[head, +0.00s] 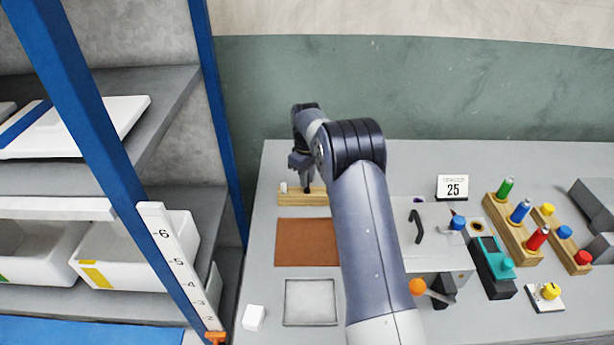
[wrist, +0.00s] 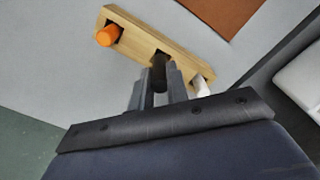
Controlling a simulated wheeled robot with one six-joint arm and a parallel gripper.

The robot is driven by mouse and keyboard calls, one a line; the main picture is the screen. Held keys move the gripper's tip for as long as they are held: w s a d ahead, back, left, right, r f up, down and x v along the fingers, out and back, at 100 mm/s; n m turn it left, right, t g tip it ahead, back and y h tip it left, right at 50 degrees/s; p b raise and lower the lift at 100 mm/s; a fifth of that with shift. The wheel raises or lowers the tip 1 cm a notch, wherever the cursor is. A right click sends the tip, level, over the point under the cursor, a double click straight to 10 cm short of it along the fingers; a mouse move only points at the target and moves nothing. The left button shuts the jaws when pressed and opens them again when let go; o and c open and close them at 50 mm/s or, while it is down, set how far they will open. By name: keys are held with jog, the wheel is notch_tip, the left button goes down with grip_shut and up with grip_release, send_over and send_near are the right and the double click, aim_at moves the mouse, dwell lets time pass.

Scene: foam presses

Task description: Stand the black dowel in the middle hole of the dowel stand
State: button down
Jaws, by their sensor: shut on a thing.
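The wooden dowel stand (head: 294,199) lies at the back left of the table; its bar (wrist: 141,36) crosses the wrist view at a slant. My gripper (head: 303,170) points down over it and is shut on the black dowel (wrist: 159,74). In the wrist view my fingers (wrist: 160,80) flank the dowel, which is lined up with the middle of the stand. I cannot tell how deep its lower end sits, or whether it is in the hole. An orange dowel (wrist: 107,36) stands in one end hole and a white dowel (wrist: 201,88) in the other.
A brown mat (head: 305,243) and a grey tray (head: 310,281) lie in front of the stand, with a white block (head: 253,317) nearby. A blue-framed shelf (head: 226,130) rises to the left. Presses and colored pegs fill the right.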

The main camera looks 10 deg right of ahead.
aim_at(307, 193)
jog(key=shift+f+b, duration=0.8)
jog(key=shift+f, duration=0.7)
jog(key=c, duration=1.3)
grip_release()
notch_tip(307, 193, up, 11)
jog(key=shift+f+b, duration=0.1)
jog(key=shift+b, duration=0.65)
notch_tip(307, 193, down, 10)
jog(key=shift+f+p, duration=0.1)
jog(key=shift+p, duration=0.95)
jog(key=shift+r, duration=0.25)
jog(key=shift+f, duration=0.1)
